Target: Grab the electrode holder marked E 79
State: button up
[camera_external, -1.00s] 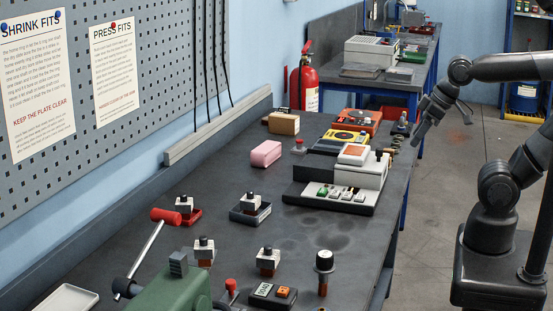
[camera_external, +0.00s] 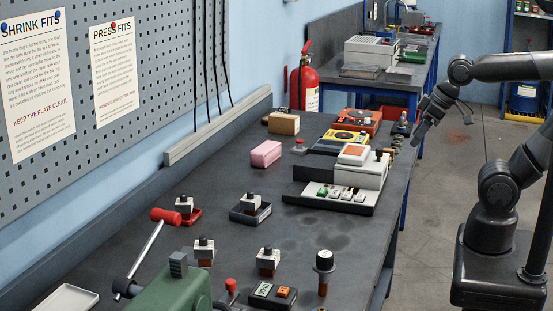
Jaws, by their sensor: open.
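Several small electrode holders, white blocks with dark tops, stand on the dark bench (camera_external: 225,282). One holder (camera_external: 184,204) is at a red tray (camera_external: 196,216), and another (camera_external: 250,201) is at a dark tray (camera_external: 237,216). Two more holders, one left (camera_external: 204,246) and one right (camera_external: 267,257), stand nearer the camera on brownish lower parts. No E 79 marking can be read on any of them. My gripper (camera_external: 417,141) is open and empty beyond the bench's right edge, well apart from the holders.
A green machine (camera_external: 175,293) with a red-handled lever (camera_external: 150,245) fills the near left. The middle bench is fairly clear.

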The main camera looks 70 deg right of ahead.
jog(key=n+g+y, duration=0.1)
jog(key=n+y, duration=0.4)
jog(key=n, duration=0.4)
send_over(320, 267)
jog(key=s+d, duration=0.3)
jog(key=d, duration=0.2)
notch_tip(320, 267, down, 7)
jog(key=x, duration=0.5)
jog(key=shift+a, duration=0.1)
jog(key=shift+s+d+f+x, duration=0.1)
jog(key=shift+s+x, duration=0.05)
jog(key=shift+x, duration=0.8)
jog(key=shift+s+d+f+x, duration=0.1)
jog(key=shift+x, duration=0.8)
jog(key=shift+s+d+f+x, duration=0.1)
jog(key=shift+s+x, duration=0.05)
jog(key=shift+x, duration=0.8)
jog(key=shift+c, duration=0.5)
